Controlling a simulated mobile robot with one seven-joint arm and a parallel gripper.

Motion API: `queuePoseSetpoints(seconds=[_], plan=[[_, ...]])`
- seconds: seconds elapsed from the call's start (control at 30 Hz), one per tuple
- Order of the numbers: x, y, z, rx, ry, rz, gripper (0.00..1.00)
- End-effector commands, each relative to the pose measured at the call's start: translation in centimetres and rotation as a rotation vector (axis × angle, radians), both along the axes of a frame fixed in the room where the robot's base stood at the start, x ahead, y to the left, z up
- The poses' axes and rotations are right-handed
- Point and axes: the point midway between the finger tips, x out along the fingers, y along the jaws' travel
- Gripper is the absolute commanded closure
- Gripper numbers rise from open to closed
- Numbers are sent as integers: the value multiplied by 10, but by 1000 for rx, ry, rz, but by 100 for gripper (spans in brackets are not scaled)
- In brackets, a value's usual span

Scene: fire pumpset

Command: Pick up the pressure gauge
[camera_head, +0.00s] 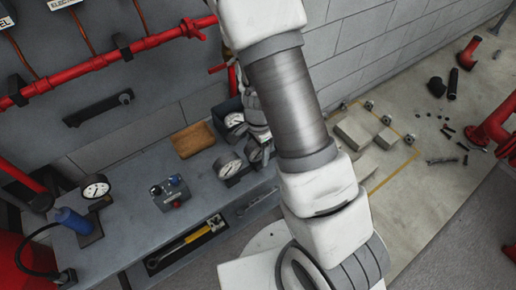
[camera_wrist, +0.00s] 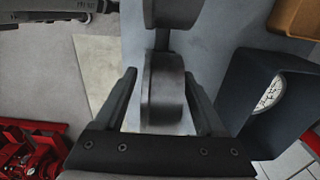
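A dark round pressure gauge (camera_wrist: 163,92) stands edge-on between the two fingers of my gripper (camera_wrist: 160,73) in the wrist view. The fingers are apart, with a visible gap on the left of the gauge; whether the right finger touches it I cannot tell. In the head view this gauge (camera_head: 254,152) shows beside my arm, partly hidden. My gripper (camera_head: 256,122) is mostly hidden there by the arm. A second gauge with a white dial (camera_head: 228,166) stands just left of it on the bench. Another gauge (camera_head: 234,120) sits in a dark bin, also in the wrist view (camera_wrist: 270,92).
The dark bin (camera_wrist: 236,100) stands close to my right finger. Red pipes (camera_head: 110,60) run along the wall.

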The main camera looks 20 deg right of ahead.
Motion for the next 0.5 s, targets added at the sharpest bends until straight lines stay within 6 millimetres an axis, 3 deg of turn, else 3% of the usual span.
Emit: queuePoseSetpoints(seconds=[0.03, 0.37, 0.4, 0.5], plan=[[0, 0, 0, 0, 0, 0, 36], [0, 0, 0, 0, 0, 0, 96], [0, 0, 0, 0, 0, 0, 100], [0, 0, 0, 0, 0, 0, 100]])
